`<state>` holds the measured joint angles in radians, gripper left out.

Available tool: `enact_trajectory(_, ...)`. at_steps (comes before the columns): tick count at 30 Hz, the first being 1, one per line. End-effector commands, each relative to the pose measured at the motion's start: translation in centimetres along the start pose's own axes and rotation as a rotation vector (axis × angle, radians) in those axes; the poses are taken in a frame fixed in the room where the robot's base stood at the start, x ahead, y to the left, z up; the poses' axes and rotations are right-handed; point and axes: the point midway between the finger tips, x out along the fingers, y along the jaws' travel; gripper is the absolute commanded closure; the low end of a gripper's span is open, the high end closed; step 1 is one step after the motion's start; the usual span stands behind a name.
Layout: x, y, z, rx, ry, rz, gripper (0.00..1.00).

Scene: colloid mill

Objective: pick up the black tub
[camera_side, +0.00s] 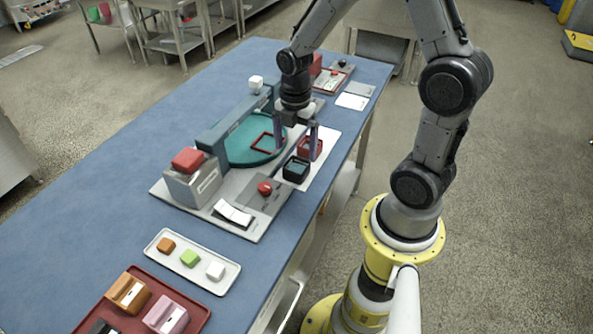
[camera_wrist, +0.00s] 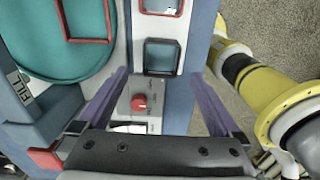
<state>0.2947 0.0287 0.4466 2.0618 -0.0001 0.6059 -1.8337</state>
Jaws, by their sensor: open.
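The black tub (camera_side: 295,178) is a small square open container with a teal interior. It stands on the white strip along the right side of the grey base plate. It also shows in the wrist view (camera_wrist: 161,73), upper centre, between and just beyond my fingertips. My gripper (camera_side: 295,138) points down with its fingers spread. In the side view it hangs above the black and red tubs. In the wrist view (camera_wrist: 160,76) nothing is between the fingers, and the tub looks apart from both.
A red tub (camera_side: 318,150) stands close behind the black tub. A round teal disc (camera_side: 240,150) with a red square frame lies left, beside a grey-blue beam (camera_side: 225,125). A red button (camera_side: 265,188) is in front. A white tray (camera_side: 165,240) holds coloured cubes.

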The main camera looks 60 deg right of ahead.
Motion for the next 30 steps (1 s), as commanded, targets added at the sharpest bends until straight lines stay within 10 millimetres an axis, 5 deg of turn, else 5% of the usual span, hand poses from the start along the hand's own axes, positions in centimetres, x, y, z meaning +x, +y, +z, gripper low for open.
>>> enact_trajectory(15,5.4,-0.2,0.2,0.0,0.0,-0.001,0.0)
enact_trajectory(23,5.6,-0.1,0.3,0.0,-0.001,0.002,0.0)
enact_trajectory(30,5.5,-0.1,0.3,0.0,0.0,0.002,0.41)
